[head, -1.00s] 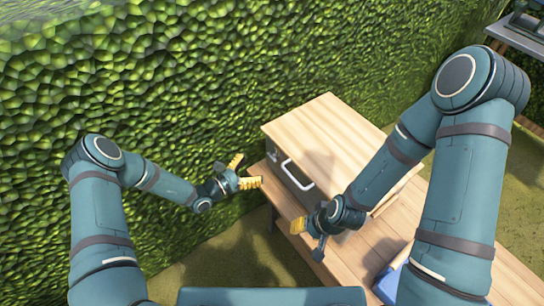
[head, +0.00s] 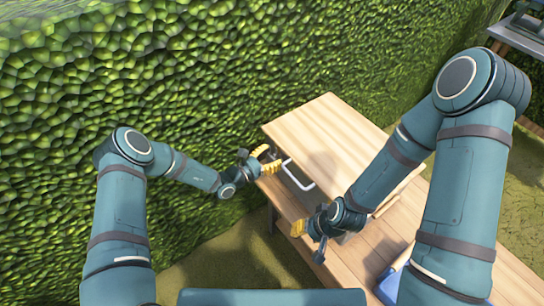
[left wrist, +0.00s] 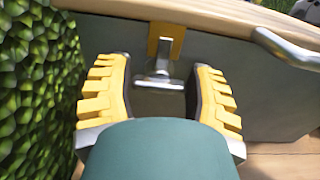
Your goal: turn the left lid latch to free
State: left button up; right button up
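The left lid latch (left wrist: 158,78) shows in the left wrist view as a metal T-shaped piece below a yellow plate, on the grey front of a box (left wrist: 265,95) under a wooden lid (head: 320,135). My left gripper (left wrist: 163,84) is open, its yellow fingers on either side of the latch, apart from it as far as I can see. In the head view the left gripper (head: 268,160) is at the box's left front corner and hides the latch. My right gripper (head: 305,228) is at the box's right front; its fingers are too small and hidden to read.
A metal handle (head: 297,176) sticks out of the box front, right of the left gripper. The box stands on a wooden table (head: 380,250). A green hedge (head: 180,80) rises close on the left and behind. A blue object (head: 390,283) lies at the table's front.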

pick_arm(q)
jog(key=c, duration=0.5)
jog(key=shift+o, duration=0.2)
jog(key=shift+n, duration=0.4)
jog(key=n, duration=0.2)
jog(key=shift+a+f+n, duration=0.1)
jog(key=shift+n, duration=0.3)
jog(key=n, duration=0.4)
jog(key=shift+w+n+b, duration=0.15)
jog(key=shift+n+b, duration=0.15)
jog(key=shift+b, duration=0.1)
jog(key=n, duration=0.5)
jog(key=shift+f, duration=0.15)
jog(key=shift+n+b, duration=0.45)
jog(key=shift+n, duration=1.85)
